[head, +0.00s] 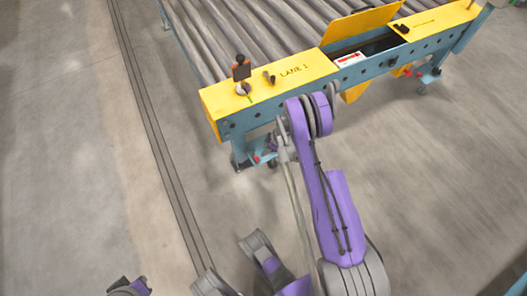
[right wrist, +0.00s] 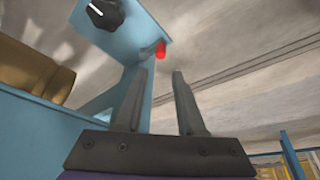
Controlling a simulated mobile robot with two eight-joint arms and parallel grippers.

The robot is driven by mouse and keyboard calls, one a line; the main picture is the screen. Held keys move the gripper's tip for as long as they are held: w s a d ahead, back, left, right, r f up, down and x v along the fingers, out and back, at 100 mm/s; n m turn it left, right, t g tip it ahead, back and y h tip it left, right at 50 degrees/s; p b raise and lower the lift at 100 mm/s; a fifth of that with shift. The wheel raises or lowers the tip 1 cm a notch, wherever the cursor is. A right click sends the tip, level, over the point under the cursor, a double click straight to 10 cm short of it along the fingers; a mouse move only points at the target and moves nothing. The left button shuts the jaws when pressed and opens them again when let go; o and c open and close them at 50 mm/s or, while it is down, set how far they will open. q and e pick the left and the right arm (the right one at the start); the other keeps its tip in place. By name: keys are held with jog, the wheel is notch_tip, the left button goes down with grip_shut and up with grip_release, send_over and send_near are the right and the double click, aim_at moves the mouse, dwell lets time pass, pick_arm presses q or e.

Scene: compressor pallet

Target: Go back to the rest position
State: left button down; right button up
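My right arm, purple and grey, reaches up to the near side of the roller conveyor (head: 272,117) in the head view. Its gripper is mostly hidden there behind my own arm. In the right wrist view my right gripper (right wrist: 158,82) is open, its two dark fingers apart with nothing between them. Beyond the fingertips is a small red part (right wrist: 160,50) on a blue bracket that carries a black knob (right wrist: 104,13). A dark and purple piece of mine, perhaps the left gripper (head: 130,287), shows at the bottom left edge of the head view; its fingers cannot be made out.
The conveyor has yellow top plates marked LANE 1 (head: 295,71), a raised yellow flap (head: 360,23) and a small post with a dark-and-orange device (head: 241,70). A floor rail (head: 160,150) runs along its left. The concrete floor left of the rail is clear.

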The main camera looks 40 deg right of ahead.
jog(key=shift+r, duration=0.15)
dwell(0.4)
